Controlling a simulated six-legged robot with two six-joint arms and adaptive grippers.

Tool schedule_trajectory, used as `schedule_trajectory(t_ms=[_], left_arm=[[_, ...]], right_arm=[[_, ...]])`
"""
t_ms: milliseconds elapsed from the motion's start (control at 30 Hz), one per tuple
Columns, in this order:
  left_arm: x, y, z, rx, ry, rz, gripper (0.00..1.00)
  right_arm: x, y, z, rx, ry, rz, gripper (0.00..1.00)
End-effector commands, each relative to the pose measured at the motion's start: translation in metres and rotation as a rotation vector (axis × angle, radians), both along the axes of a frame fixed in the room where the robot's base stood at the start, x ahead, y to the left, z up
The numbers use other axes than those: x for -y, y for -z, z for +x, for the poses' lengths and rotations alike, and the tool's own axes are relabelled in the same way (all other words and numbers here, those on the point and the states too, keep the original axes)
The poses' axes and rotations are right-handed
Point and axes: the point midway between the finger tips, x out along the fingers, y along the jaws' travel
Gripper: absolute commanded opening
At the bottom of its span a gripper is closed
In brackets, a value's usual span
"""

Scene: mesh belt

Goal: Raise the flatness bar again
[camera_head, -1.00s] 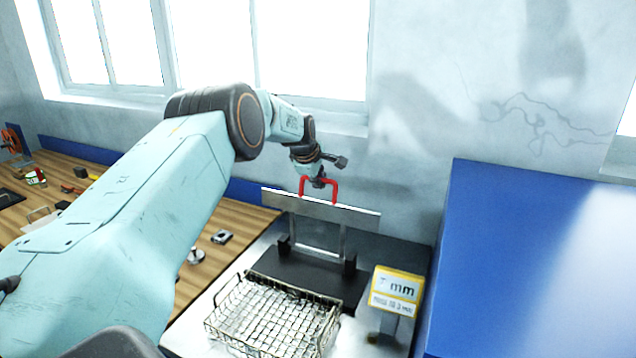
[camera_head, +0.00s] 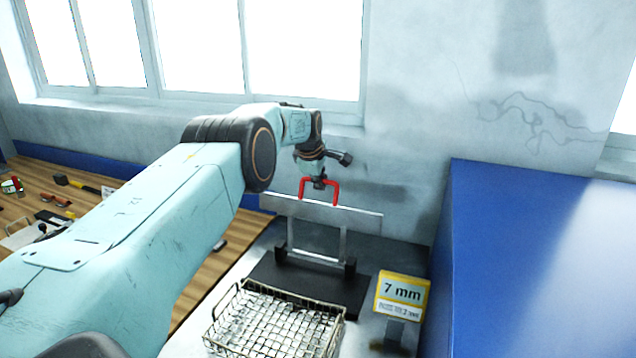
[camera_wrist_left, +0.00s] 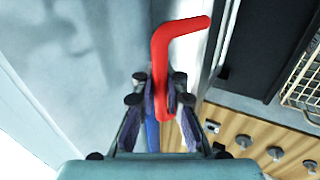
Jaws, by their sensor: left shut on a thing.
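The flatness bar (camera_head: 350,217) is a flat grey metal plate standing on edge over a dark base (camera_head: 310,287) with two upright metal posts. A red handle (camera_head: 334,192) rises from its top edge. My left gripper (camera_head: 319,182) is at the top of the red handle and shut on it. In the left wrist view the fingers (camera_wrist_left: 163,105) close around the red handle (camera_wrist_left: 178,30). The bar sits high on the posts, above the base. My right gripper is not in view.
A wire mesh basket (camera_head: 275,325) stands in front of the base. A yellow-edged sign reading 7 mm (camera_head: 402,292) stands to its right. A large blue block (camera_head: 540,260) fills the right side. The wooden bench at left holds small tools (camera_head: 55,200).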

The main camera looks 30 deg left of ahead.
Motion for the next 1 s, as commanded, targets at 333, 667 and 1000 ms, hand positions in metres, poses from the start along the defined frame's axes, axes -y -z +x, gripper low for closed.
schedule_trajectory(t_ms=[333,667,1000], left_arm=[[-0.0037,-0.009,0.0034,0.018,-0.002,0.007,0.1],[-0.0038,-0.0042,0.0015,0.008,0.0,0.003,0.34],[-0.0031,-0.005,-0.0001,0.005,-0.001,0.001,0.34]], right_arm=[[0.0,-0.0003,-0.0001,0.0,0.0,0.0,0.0],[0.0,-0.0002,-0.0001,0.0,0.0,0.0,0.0],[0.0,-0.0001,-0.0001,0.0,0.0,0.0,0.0]])
